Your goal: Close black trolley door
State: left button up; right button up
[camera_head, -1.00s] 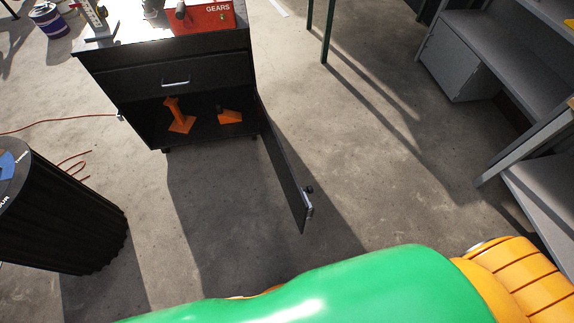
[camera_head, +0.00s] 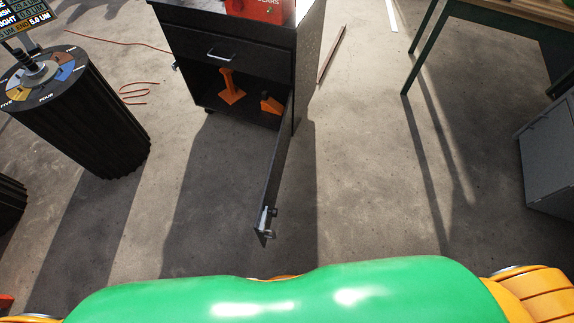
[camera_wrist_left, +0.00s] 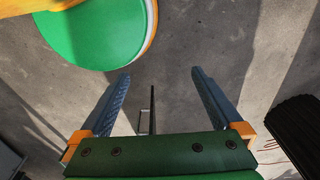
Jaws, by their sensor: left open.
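The black trolley (camera_head: 228,45) stands upper left of centre in the head view. Its door (camera_head: 274,175) is swung wide open toward me, hinged at the right side, with a handle and latch (camera_head: 266,222) at its free edge. Orange objects (camera_head: 231,88) sit inside the open compartment. In the left wrist view my left gripper (camera_wrist_left: 160,80) is open and empty, its two fingers apart. A thin dark upright edge with a metal handle, apparently the door (camera_wrist_left: 152,108), shows between the fingers, beyond them. My right gripper is not in view.
A black ribbed round stand (camera_head: 85,120) is at the left. An orange cable (camera_head: 125,42) lies on the floor behind it. A green-legged table (camera_head: 425,45) and a grey cabinet (camera_head: 548,150) are at the right. The floor right of the door is clear.

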aim_at(271, 189)
jog(key=l+u, duration=0.1)
jog(key=l, duration=0.15)
jog(key=k+l+z, duration=0.15)
jog(key=k+l, duration=0.15)
jog(key=l, duration=0.15)
jog(key=k+l+z, duration=0.1)
jog(key=k+l, duration=0.15)
jog(key=l, duration=0.2)
